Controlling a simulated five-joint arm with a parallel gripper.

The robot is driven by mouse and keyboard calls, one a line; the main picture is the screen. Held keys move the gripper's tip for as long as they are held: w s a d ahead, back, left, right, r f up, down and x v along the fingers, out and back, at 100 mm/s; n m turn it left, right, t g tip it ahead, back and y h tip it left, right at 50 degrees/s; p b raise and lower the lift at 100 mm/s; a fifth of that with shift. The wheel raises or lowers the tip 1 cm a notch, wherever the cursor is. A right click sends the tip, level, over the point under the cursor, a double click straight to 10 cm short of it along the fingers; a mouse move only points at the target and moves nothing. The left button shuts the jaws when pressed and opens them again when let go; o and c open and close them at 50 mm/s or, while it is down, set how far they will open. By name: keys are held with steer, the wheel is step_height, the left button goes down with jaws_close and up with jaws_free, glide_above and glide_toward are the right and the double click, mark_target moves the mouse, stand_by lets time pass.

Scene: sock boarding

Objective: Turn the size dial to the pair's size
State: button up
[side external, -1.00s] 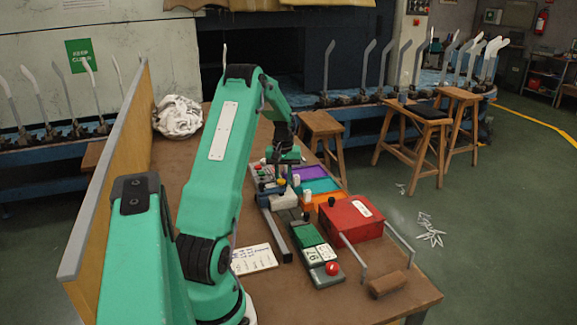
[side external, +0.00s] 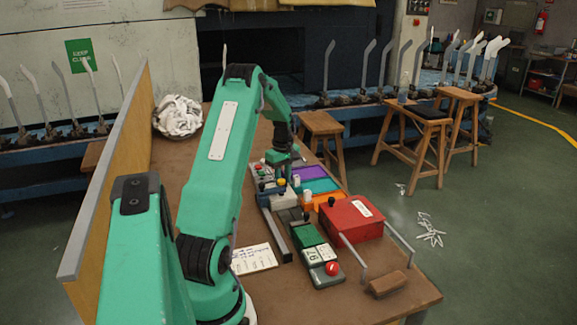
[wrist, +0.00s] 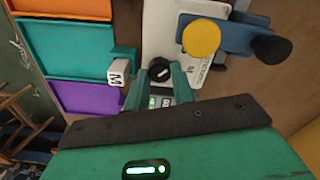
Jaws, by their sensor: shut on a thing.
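The size dial (wrist: 161,71) is a small round black knob on a pale panel (wrist: 176,30) in the wrist view. My gripper (wrist: 161,77) has its two green fingers around the knob and is shut on it. Small marks on the panel near the knob are too small to read. A white block marked M (wrist: 118,72) sits left of the dial. In the side view my gripper (side external: 281,172) points down at the control units at the bench's far end, and it hides the dial there.
Orange, teal (wrist: 65,48) and purple trays lie to the left.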

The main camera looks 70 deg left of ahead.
stand_by(0.3)
steer(key=o, duration=1)
steer(key=shift+r, duration=0.2)
steer(key=shift+r, duration=3.75)
